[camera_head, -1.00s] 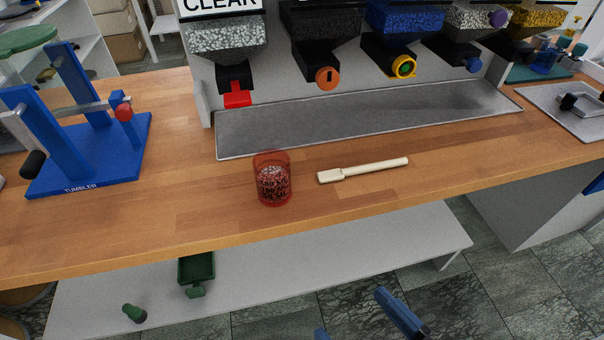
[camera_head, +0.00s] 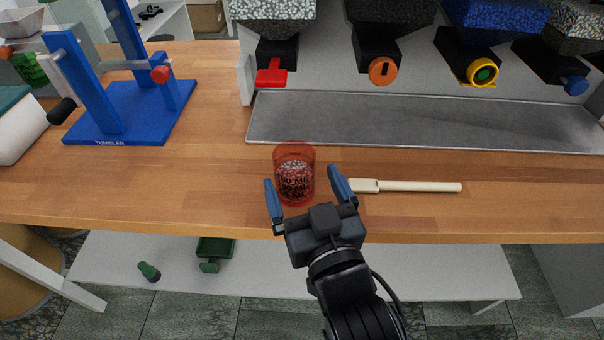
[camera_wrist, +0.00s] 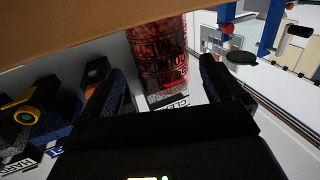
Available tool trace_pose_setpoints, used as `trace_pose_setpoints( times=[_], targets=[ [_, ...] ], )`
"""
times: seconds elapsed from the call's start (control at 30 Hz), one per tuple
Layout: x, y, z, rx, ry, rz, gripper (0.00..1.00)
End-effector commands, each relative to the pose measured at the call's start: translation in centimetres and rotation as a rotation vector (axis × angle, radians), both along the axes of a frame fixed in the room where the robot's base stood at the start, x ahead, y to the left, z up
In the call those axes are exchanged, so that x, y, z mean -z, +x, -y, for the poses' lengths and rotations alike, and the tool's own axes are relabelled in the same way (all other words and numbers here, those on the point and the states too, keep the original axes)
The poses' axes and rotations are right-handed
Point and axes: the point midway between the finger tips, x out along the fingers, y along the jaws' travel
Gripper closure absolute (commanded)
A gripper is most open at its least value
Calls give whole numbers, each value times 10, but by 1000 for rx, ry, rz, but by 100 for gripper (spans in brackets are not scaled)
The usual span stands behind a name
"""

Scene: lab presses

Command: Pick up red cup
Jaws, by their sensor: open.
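A translucent red cup (camera_head: 295,176) stands upright on the wooden bench near its front edge, filled with speckled dark and pale granules. My gripper (camera_head: 306,190) is open, with its blue fingers pointing at the cup from the front. The left finger is by the cup's lower left side and the right finger is a little off its right side. In the wrist view the cup (camera_wrist: 160,55) shows between and beyond the spread fingers (camera_wrist: 165,88). I cannot tell whether a finger touches it.
A cream-coloured flat-ended tool (camera_head: 415,187) lies just right of the cup, close to my right finger. A blue tumbler stand (camera_head: 125,110) is at the left. A grey metal tray (camera_head: 400,122) lies behind, under dispensers with coloured outlets. A lower shelf (camera_head: 400,270) is beneath the bench.

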Motion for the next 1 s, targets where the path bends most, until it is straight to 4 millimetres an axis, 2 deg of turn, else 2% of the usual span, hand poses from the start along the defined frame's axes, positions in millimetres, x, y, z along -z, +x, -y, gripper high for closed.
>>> trace_pose_setpoints(
  times=[0.5, 0.8, 1.0],
  targets=[
    [-2, 54, -18, 2, -1, 3, 5],
    [-2, 58, -20, 2, -1, 1, 5],
    [-2, 57, -20, 2, 0, 1, 23]
  ],
)
